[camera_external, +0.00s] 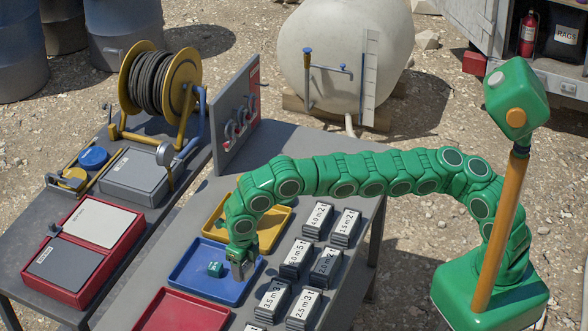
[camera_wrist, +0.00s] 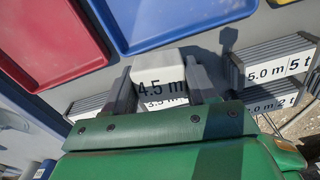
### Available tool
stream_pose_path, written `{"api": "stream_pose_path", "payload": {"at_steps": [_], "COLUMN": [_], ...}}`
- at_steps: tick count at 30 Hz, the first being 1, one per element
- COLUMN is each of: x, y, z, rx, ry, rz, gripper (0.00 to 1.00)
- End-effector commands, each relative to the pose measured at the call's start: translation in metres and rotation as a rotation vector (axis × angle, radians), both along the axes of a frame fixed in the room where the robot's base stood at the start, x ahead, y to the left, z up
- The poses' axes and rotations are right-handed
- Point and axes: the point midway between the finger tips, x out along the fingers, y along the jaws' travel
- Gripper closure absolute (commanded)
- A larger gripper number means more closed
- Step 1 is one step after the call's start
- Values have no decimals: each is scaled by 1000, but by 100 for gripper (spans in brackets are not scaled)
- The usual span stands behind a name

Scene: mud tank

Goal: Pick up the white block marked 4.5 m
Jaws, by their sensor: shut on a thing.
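The white block marked 4.5 m (camera_wrist: 160,66) is between the two fingers of my gripper (camera_wrist: 162,88) in the wrist view, with its label facing the camera. My gripper is shut on it. A label that seems to read 3.5 m (camera_wrist: 163,104) shows just below the block, partly covered; I cannot tell whether the two touch. In the external view my gripper (camera_external: 243,268) points down by the right edge of the blue tray (camera_external: 190,288). The white block cannot be made out there.
Dark blocks with white labels, such as 3.5 m (camera_external: 273,296) and 5.0 m 5 t (camera_external: 297,256), stand right of my gripper. A yellow tray (camera_external: 280,232) and red tray (camera_external: 180,308) flank the blue one, which holds a small teal piece (camera_external: 215,268).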

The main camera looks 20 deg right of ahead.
Motion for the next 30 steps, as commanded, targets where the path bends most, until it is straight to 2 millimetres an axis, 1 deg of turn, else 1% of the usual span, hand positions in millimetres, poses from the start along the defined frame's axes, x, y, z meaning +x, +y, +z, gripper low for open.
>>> {"api": "stream_pose_path", "payload": {"at_steps": [3, 13, 30], "x": [-3, -12, -22], "y": [-9, -28, -41], "z": [12, 19, 27], "rx": [2, -1, -5], "ry": [-2, 1, -2], "rz": [0, -1, 10], "gripper": [72, 72, 72]}}
